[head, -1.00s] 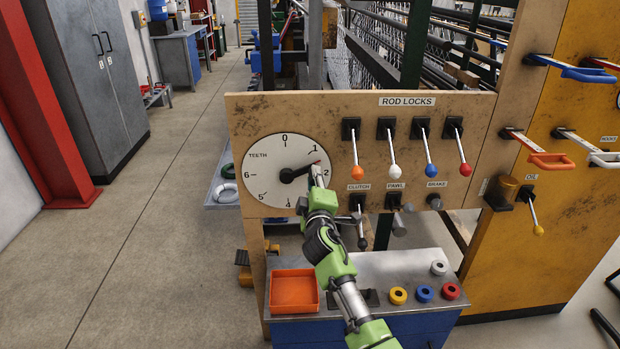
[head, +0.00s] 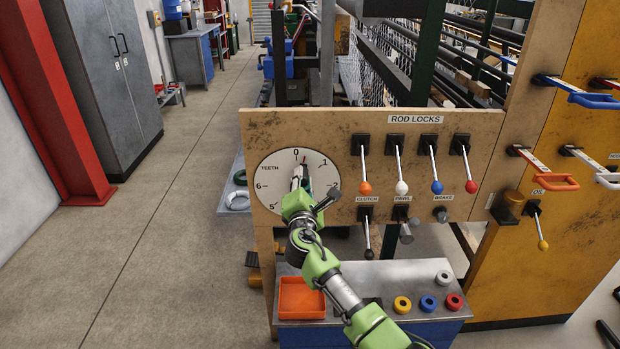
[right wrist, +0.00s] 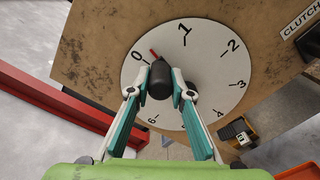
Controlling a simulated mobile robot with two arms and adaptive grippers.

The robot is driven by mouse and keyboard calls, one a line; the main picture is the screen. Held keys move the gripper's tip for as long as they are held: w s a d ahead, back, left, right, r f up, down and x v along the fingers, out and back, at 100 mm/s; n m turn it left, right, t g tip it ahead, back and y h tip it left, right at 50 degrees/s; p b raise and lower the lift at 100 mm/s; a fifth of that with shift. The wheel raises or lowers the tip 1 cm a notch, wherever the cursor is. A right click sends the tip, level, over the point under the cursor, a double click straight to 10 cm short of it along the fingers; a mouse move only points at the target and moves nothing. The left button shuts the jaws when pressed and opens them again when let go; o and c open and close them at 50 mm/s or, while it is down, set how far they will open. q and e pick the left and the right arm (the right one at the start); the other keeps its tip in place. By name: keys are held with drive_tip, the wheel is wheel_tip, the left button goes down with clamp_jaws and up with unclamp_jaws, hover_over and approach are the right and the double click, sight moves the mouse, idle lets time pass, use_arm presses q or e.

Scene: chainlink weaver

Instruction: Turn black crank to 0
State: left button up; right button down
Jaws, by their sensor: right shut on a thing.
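The white round dial (head: 273,170) is fixed on a wooden panel and carries numbers and the word TEETH. It also shows in the right wrist view (right wrist: 215,62). My right gripper (right wrist: 160,88) is shut on the black crank (right wrist: 159,82), with one finger on each side of its knob. The crank's red tip points close to the 0, slightly on the side of the 1. In the head view my right gripper (head: 298,180) covers the dial's middle and most of the crank. My left gripper is not in view.
Rod lock levers with orange, white, blue and red knobs (head: 401,187) stand right of the dial. Clutch, pawl and brake controls (head: 440,214) are below them. An orange tray (head: 302,298) and coloured rings (head: 428,303) lie on the bench below. Open floor is at left.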

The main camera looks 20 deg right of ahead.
drive_tip(key=shift+w+a+r+n+p, duration=0.15)
drive_tip(key=shift+w+a+r+n, duration=0.1)
drive_tip(key=shift+a+n, duration=0.25)
drive_tip(key=shift+w+a+r+n+p, duration=0.15)
drive_tip(key=shift+a+r+n, duration=0.1)
drive_tip(key=shift+a+n, duration=0.25)
drive_tip(key=c, duration=2.1)
unclamp_jaws()
drive_tip(key=shift+o, duration=1.4)
drive_tip(key=shift+f, duration=0.3)
drive_tip(key=shift+s, duration=0.1)
drive_tip(key=v, duration=1.1)
drive_tip(key=shift+s+a, duration=0.2)
drive_tip(key=shift+s, duration=0.15)
